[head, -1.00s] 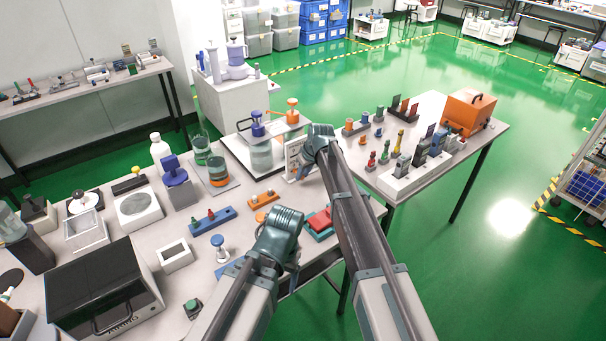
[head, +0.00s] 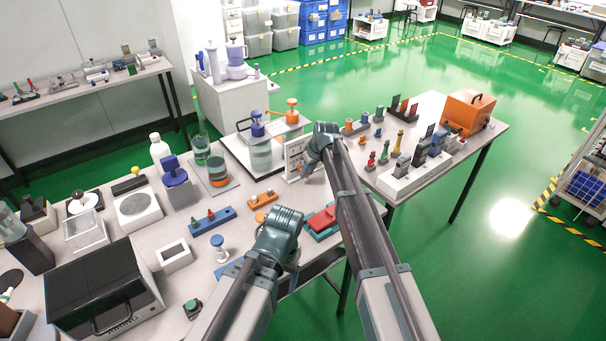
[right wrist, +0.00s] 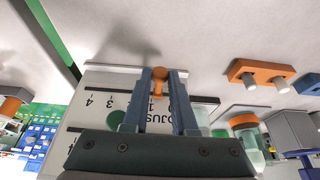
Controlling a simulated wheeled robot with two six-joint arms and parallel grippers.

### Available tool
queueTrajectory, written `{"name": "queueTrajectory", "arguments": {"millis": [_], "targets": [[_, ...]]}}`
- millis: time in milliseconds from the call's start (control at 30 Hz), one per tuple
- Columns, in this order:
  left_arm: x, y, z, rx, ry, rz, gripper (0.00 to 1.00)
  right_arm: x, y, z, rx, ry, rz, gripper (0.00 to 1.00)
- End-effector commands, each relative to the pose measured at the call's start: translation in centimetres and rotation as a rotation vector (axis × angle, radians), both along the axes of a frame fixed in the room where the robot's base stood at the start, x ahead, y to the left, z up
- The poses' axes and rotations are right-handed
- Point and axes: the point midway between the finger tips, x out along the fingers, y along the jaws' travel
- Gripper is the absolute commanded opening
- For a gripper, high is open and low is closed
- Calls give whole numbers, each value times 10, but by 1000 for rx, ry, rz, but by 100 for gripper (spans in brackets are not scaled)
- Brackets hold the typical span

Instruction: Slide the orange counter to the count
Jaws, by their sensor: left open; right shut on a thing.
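A white panel (head: 293,155) with printed numerals stands near the table's back right edge; it fills the middle of the right wrist view (right wrist: 75,125). The orange counter (right wrist: 159,83) is at the panel's upper edge, above the low end of the scale, right of the printed 3 and 4. My right gripper (right wrist: 159,76) is shut on it, one finger on each side. In the head view my right gripper (head: 306,168) is in front of the panel and the counter is hidden. My left gripper (head: 291,264) is open over the table's front edge, its fingers mostly hidden.
An orange block with pegs (head: 263,200) and a blue block with pegs (head: 212,221) lie left of the panel. A second table with small testers and an orange case (head: 468,112) stands to the right.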

Motion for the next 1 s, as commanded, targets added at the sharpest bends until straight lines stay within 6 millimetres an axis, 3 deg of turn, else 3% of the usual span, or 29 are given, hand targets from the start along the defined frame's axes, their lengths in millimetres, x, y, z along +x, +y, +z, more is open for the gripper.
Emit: {"name": "queueTrajectory", "arguments": {"millis": [67,300,333,500,1000], "targets": [[0,0,0,0,0,0,76,6,-8,0,-1,1,-2,0],[0,0,0,0,0,0,76,5,-8,0,-1,1,0,0],[0,0,0,0,0,0,76,5,-8,0,-1,1,0,31],[0,0,0,0,0,0,76,5,-7,0,0,0,0,56],[0,0,9,0,0,0,76,2,-9,9,0,0,-1,56]]}}
